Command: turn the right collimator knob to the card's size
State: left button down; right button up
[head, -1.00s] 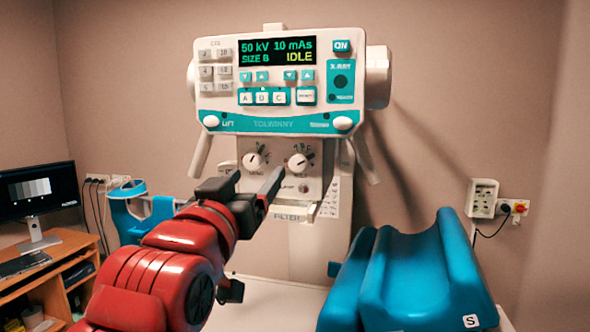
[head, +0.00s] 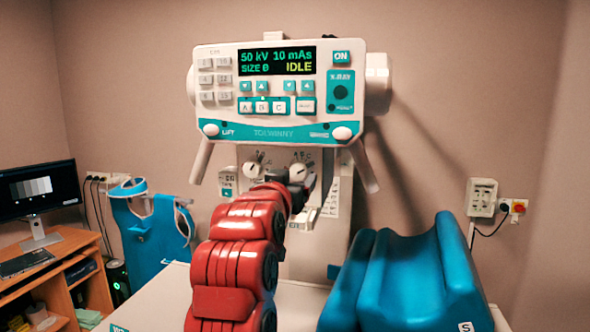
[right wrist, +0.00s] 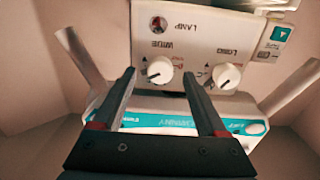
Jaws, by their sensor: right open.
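The right collimator knob (head: 297,170) is a round white dial on the panel under the console, with small letters around it. It also shows in the right wrist view, upside down, as the knob (right wrist: 160,69) by the word WIDE. My right gripper (right wrist: 159,76) is open, with one finger to each side of this knob in that view; I cannot tell whether they touch it. In the head view my right gripper (head: 300,188) is partly hidden by my red arm. The knob's pointer setting is too small to read. No card is clearly identifiable. My left gripper is out of view.
The left knob (head: 252,170) sits beside it, marked LONG in the wrist view. The console display (head: 277,61) above reads 50 kV, 10 mAs and IDLE; its size letter is blurred. A blue cradle (head: 372,290) stands at the right, a monitor (head: 38,190) at the left.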

jog(key=shift+x, duration=1.05)
jog(key=shift+c, duration=0.2)
grip_shut()
